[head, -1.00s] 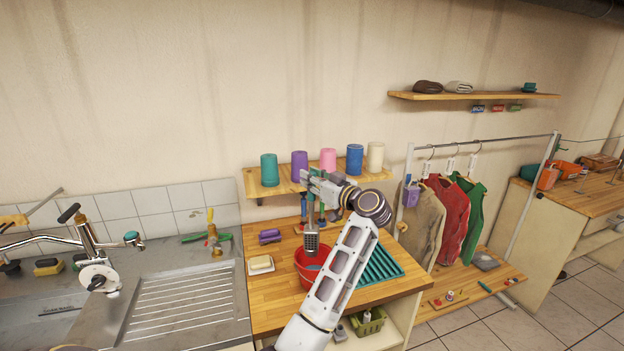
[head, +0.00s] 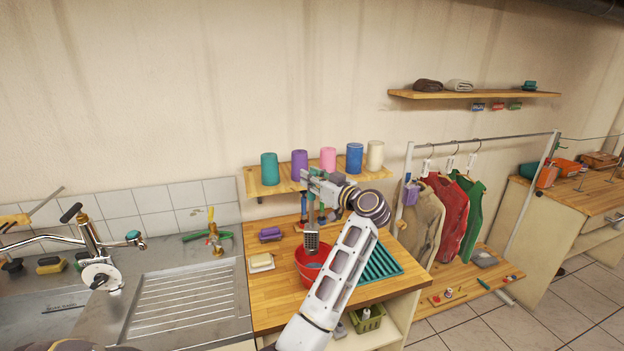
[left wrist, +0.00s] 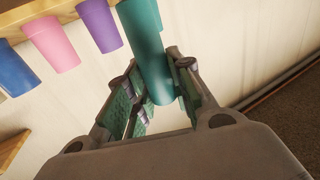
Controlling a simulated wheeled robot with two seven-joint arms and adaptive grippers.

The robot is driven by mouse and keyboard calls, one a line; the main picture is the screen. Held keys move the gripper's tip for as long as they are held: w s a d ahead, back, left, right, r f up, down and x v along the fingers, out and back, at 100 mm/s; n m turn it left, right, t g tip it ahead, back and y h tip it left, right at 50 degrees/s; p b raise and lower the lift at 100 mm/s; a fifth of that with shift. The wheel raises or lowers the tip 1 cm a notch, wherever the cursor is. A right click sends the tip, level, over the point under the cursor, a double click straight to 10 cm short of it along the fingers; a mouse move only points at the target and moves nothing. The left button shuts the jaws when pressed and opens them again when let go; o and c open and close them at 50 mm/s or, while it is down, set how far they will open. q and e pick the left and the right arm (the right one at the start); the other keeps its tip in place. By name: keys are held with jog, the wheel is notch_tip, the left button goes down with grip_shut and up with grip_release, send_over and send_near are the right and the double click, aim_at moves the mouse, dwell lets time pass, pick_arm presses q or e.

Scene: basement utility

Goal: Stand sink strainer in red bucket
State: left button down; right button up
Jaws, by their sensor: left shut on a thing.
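My left gripper (head: 312,186) is shut on the sink strainer (head: 311,240). The strainer hangs upright below the gripper, with its grey perforated end down. A teal cylinder between the fingers in the left wrist view (left wrist: 157,85) looks like its handle. The red bucket (head: 304,272) stands on the wooden counter, partly hidden by my left arm. The strainer's lower end overlaps the bucket's opening in the head view; I cannot tell whether it is inside or just above. My right gripper is not in view.
A shelf (head: 264,186) with several coloured cups is close behind the gripper. A teal ribbed mat (head: 378,265) lies right of the bucket, a soap dish (head: 261,263) and purple block (head: 270,234) left. The steel sink drainer (head: 190,300) is further left.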

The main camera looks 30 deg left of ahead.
aim_at(314, 199)
pick_arm(q)
jog(key=shift+f+b, duration=0.35)
jog(key=shift+f, duration=3)
dwell(4.7)
